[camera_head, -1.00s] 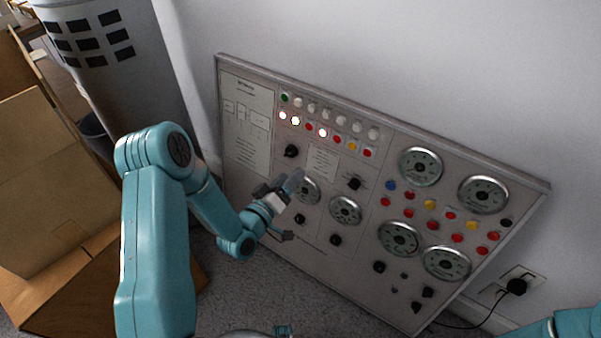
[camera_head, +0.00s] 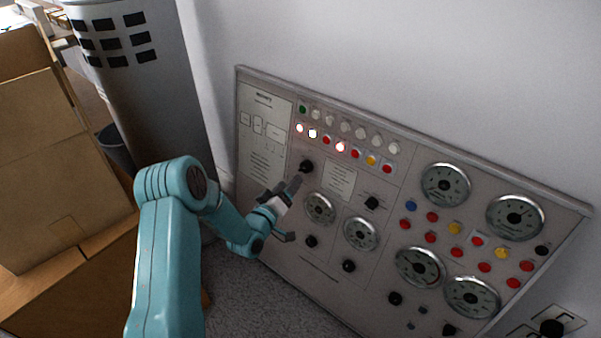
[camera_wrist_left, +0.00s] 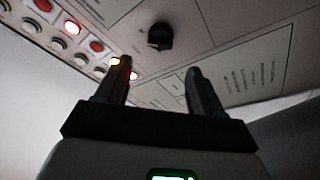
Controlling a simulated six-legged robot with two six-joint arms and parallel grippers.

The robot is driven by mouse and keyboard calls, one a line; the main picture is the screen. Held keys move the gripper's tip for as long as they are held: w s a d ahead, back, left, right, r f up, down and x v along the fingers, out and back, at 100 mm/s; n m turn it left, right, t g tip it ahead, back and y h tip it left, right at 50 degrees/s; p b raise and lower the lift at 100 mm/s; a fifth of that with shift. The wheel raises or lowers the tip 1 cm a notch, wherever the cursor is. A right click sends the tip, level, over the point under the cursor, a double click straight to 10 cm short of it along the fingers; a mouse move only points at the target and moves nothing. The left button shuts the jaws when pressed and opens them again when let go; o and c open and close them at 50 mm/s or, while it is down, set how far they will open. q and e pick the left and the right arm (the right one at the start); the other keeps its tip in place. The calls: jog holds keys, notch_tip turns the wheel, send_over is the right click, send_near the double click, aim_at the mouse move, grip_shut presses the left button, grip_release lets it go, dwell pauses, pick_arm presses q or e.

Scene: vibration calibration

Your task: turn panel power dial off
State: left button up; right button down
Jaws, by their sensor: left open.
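The control panel (camera_head: 290,225) leans against the wall, with gauges, lamps and knobs. A black dial (camera_head: 306,166) sits at its upper left, below the lamp rows. The same dial (camera_wrist_left: 160,36) seems to be the one in the left wrist view, just beyond the fingertips and roughly between them. My left gripper (camera_head: 284,188) is just below the dial in the head view. Its two fingers (camera_wrist_left: 158,72) are apart with nothing between them, and I see a gap to the dial. My right gripper is out of view.
Several lamps (camera_head: 340,147) are lit on the panel. Cardboard boxes (camera_head: 60,160) and a grey bin (camera_head: 150,90) stand at the left. A wall socket with a black plug (camera_head: 551,328) is at the lower right. Carpet (camera_head: 250,300) lies below the panel.

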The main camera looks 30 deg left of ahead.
aim_at(302, 169)
pick_arm(q)
jog(key=w, duration=0.5)
jog(key=w+b, duration=0.1)
jog(key=w, duration=0.1)
jog(key=shift+w+a, duration=0.35)
jog(key=shift+a, duration=0.05)
jog(key=c, duration=1)
